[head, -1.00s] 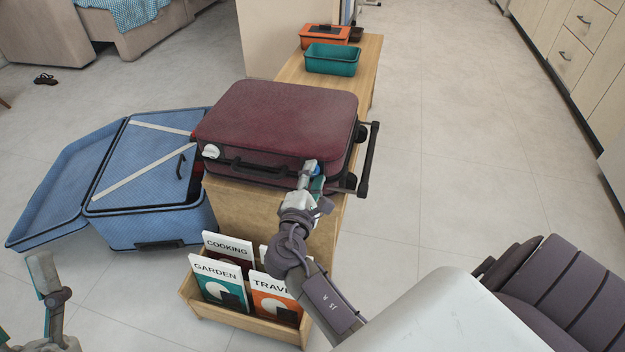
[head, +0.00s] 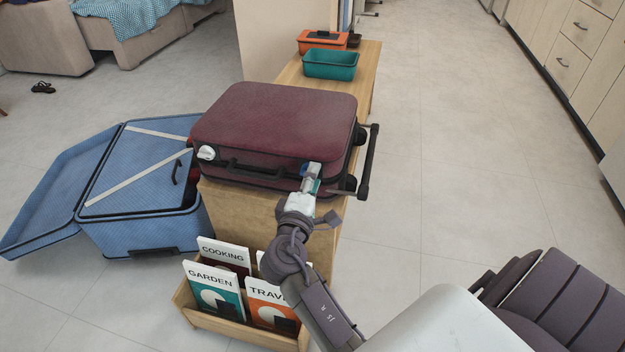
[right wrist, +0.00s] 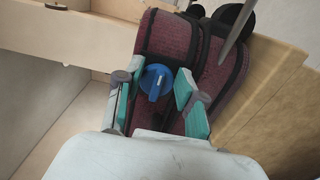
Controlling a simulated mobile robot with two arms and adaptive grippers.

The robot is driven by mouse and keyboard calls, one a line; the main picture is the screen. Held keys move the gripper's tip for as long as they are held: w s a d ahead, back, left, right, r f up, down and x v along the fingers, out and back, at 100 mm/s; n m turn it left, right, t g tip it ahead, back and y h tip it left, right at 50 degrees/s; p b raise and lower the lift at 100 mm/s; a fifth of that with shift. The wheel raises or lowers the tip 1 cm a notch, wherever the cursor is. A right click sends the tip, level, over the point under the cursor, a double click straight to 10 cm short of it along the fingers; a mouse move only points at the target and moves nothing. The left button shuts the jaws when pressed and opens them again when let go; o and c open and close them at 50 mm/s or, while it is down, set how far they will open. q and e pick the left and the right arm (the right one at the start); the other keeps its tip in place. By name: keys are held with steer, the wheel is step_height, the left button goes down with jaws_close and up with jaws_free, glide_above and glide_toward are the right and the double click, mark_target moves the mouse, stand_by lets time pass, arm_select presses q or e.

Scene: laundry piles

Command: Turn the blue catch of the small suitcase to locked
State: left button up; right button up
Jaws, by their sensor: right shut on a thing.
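The small maroon suitcase (head: 270,115) lies flat on a wooden bench, with its black handle on the near side. Its blue catch (right wrist: 157,82) is a round knob with a raised ridge, which runs roughly up and down in the right wrist view. In the head view the blue catch (head: 305,170) shows only partly beside the finger. My right gripper (head: 312,178) is at the suitcase's near right corner, shut on the blue catch, with its teal-padded fingers on either side. A white catch (head: 206,152) is at the near left corner. My left gripper is out of view.
An open blue suitcase (head: 140,225) stands on the floor at the left. A book rack (head: 215,325) with several books is below my right arm. A teal bin (head: 331,64) and an orange box (head: 322,41) sit farther back on the bench (head: 368,70). Floor at right is clear.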

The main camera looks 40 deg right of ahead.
steer(key=shift+f, duration=0.1)
steer(key=o, duration=1.1)
steer(key=shift+o, duration=0.2)
